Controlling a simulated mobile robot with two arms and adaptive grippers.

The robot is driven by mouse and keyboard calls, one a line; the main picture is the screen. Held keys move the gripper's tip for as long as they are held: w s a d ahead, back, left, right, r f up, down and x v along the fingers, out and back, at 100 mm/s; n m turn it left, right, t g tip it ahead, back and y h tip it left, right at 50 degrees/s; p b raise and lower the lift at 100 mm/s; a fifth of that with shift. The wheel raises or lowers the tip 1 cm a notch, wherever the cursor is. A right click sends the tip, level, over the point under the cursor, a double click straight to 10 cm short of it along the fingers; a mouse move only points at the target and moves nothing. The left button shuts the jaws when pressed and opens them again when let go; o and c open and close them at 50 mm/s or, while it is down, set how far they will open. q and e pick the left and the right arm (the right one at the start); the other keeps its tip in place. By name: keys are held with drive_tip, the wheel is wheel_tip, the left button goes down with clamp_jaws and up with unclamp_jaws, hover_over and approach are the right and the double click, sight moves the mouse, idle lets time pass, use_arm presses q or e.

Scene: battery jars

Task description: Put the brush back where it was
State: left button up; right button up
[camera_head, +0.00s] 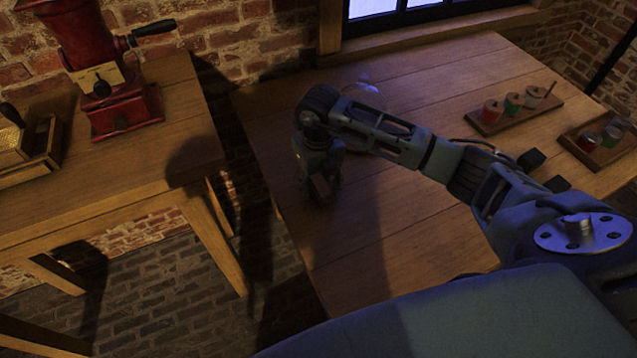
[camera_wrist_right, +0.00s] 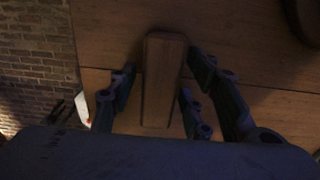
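A brown wooden bar, which I take to be the brush (camera_wrist_right: 160,80), shows between the fingers of my right gripper (camera_wrist_right: 158,92) in the right wrist view. Narrow gaps show on both sides of it, so the fingers look open around it. No bristles can be made out. In the head view my right gripper (camera_head: 320,188) points down low over the left part of the wooden table (camera_head: 400,240), with a brownish end of the brush (camera_head: 321,187) at its tips. I cannot tell whether the brush touches the table. My left gripper is not in view.
A red grinder (camera_head: 100,75) stands on a separate table at the left, across a gap. Two wooden trays with small jars (camera_head: 515,117) (camera_head: 592,152) sit at the right. A clear glassy object (camera_head: 366,84) is behind my arm. The table's front middle is bare.

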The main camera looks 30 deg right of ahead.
sight(318, 181)
wheel_tip(318, 181, up, 12)
drive_tip(key=shift+r+b, duration=0.15)
drive_tip(key=shift+b, duration=0.2)
idle(0.4)
